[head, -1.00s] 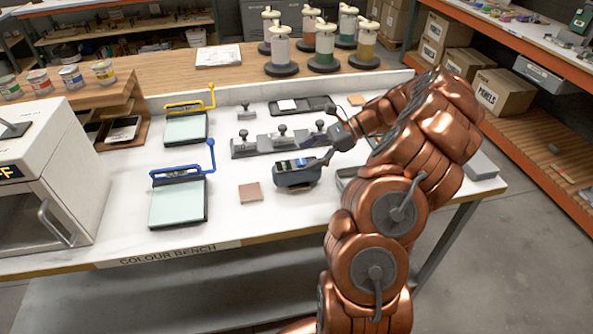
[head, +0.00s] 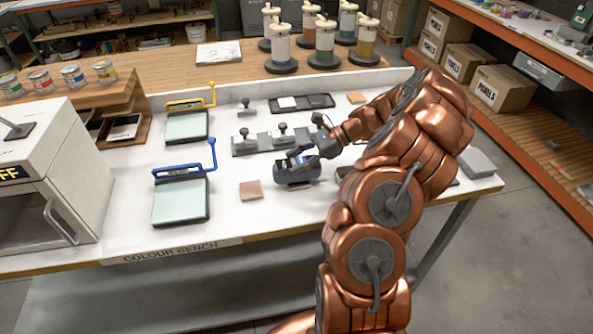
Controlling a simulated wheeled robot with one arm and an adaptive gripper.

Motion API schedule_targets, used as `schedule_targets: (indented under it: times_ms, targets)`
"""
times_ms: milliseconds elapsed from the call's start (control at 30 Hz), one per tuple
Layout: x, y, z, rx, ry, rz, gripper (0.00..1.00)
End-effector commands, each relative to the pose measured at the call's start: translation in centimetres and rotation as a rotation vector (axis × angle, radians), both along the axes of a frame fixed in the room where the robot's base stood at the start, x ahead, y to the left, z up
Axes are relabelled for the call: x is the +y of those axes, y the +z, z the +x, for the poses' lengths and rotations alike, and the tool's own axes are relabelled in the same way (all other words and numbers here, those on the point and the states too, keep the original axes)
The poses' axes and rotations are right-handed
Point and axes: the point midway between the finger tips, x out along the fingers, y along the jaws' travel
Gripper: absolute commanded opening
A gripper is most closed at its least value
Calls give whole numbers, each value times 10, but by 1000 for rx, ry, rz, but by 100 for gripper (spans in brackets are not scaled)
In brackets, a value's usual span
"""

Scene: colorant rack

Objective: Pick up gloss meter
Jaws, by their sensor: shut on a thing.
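The gloss meter (head: 297,168) is a small dark grey device with a display on top. It is on or just above the white bench in the head view, right of the small brown tile; I cannot tell whether its base touches the bench. My gripper (head: 308,152) reaches it from the upper right and is shut on it. The fingers are small and partly hidden against the dark body.
The brown tile (head: 251,190) lies left of the meter. A grey block with knobs (head: 265,143) stands behind it. A blue-handled plate (head: 181,201) and yellow-handled plate (head: 186,127) lie left on the colour bench (head: 235,225). Bare bench lies in front.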

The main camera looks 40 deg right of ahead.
Motion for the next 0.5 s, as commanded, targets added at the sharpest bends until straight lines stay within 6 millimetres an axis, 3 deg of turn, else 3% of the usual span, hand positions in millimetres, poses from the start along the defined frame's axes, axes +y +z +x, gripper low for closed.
schedule_targets:
  times_ms: [67, 333, 500]
  targets:
    - [0, 0, 0, 0, 0, 0, 31]
    - [0, 0, 0, 0, 0, 0, 3]
    - [0, 1, 0, 0, 0, 1, 0]
